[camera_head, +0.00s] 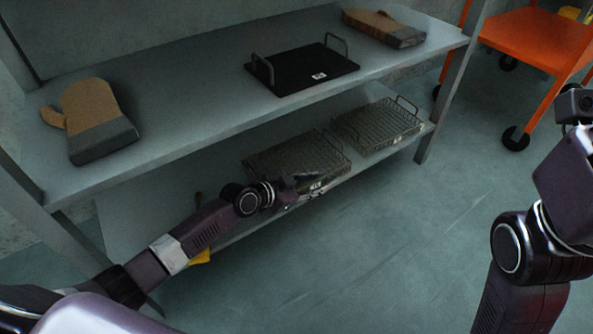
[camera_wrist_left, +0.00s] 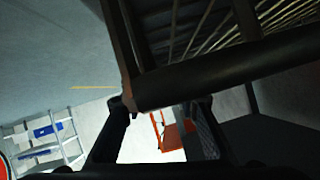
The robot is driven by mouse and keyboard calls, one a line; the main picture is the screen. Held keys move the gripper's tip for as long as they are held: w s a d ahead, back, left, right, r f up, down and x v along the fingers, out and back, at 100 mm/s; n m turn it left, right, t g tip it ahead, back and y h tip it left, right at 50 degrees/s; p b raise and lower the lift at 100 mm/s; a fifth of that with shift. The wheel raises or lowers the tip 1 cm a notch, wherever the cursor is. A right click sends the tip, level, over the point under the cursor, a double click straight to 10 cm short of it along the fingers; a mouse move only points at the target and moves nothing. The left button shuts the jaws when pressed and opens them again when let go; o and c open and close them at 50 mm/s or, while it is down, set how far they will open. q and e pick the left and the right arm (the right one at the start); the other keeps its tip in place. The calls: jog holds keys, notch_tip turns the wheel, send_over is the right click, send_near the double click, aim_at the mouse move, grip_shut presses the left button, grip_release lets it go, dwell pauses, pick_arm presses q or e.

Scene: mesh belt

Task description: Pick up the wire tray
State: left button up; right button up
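Two wire trays lie on the lower shelf: a left wire tray (camera_head: 290,152) and a right wire tray (camera_head: 378,126) with raised handles. My left gripper (camera_head: 308,184) is at the front edge of the left wire tray and hides part of it. In the left wrist view, a dark bar (camera_wrist_left: 235,75), apparently its handle, crosses close in front of the spread fingers (camera_wrist_left: 162,105), with wire mesh behind it. The fingers look apart; I see no firm grip on the bar. My right arm is at the right edge, its fingers out of view.
The upper shelf (camera_head: 190,105) overhangs the trays and holds a black tray (camera_head: 300,72) with two handles, a left mitt (camera_head: 92,115) and a right mitt (camera_head: 385,28). An orange cart (camera_head: 535,38) stands at the right. The floor (camera_head: 390,240) in front is clear.

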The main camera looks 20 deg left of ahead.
pick_arm(q)
jog(key=shift+c, duration=0.3)
grip_shut()
jog(key=shift+r, duration=0.15)
